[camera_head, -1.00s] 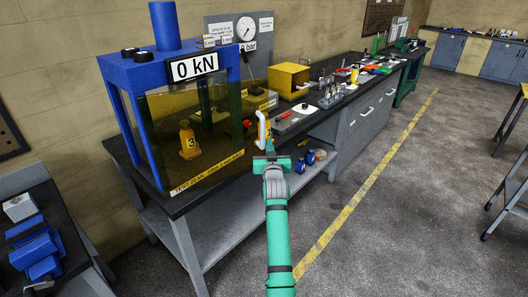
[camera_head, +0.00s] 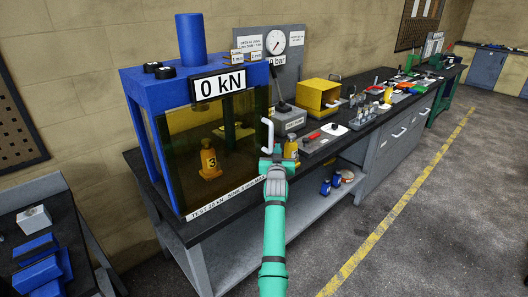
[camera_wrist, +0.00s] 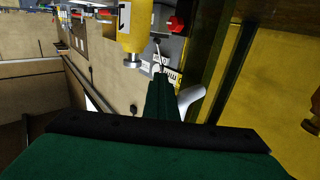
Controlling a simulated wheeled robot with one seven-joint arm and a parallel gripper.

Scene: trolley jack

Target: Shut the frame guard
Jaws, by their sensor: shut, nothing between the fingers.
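The frame guard (camera_head: 222,135) is a see-through yellow panel across the front of the blue press frame (camera_head: 135,120). It lies close to the frame's front; whether it is fully against it I cannot tell. Its white upright handle (camera_head: 267,134) is at its right edge. My gripper (camera_head: 277,163) is shut and empty, just below and right of the handle. In the wrist view my shut fingers (camera_wrist: 162,98) overlap the white handle (camera_wrist: 192,101), which is partly hidden behind them; contact is unclear. The guard panel (camera_wrist: 270,80) fills the right side there.
Behind the guard stands an orange numbered bottle jack (camera_head: 209,162). A yellow jack (camera_head: 291,148) stands on the bench right beside my gripper. A hand pump with a lever (camera_head: 285,105) and an open yellow box (camera_head: 321,93) are farther along. The floor (camera_head: 420,220) right is clear.

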